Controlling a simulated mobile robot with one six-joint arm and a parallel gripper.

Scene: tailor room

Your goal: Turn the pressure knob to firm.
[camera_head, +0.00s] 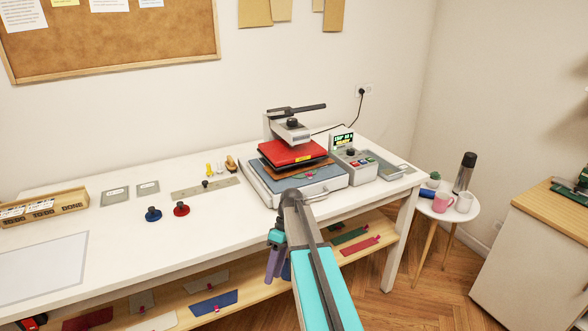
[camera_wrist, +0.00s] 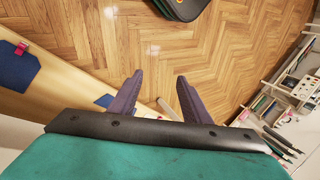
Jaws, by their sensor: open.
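A heat press (camera_head: 308,186) with a grey base and a red upper plate (camera_head: 290,154) stands at the right end of the white table. A black knob (camera_head: 292,123) sits on top of the press head. A grey control box (camera_head: 352,163) beside the press has a lit green display (camera_head: 343,141), coloured buttons and a dark knob (camera_head: 351,152). Any knob marking is too small to read. My gripper (camera_head: 276,263) hangs in front of the table, below its front edge and apart from the press. In the wrist view my gripper (camera_wrist: 158,90) is open and empty, with floor behind the fingers.
The white table (camera_head: 120,245) has a shelf (camera_head: 257,288) below with coloured pieces. A blue knob-topped piece (camera_head: 153,214) and a red one (camera_head: 181,209) stand left of the press. A round side table (camera_head: 446,213) holds mugs and a flask (camera_head: 465,172).

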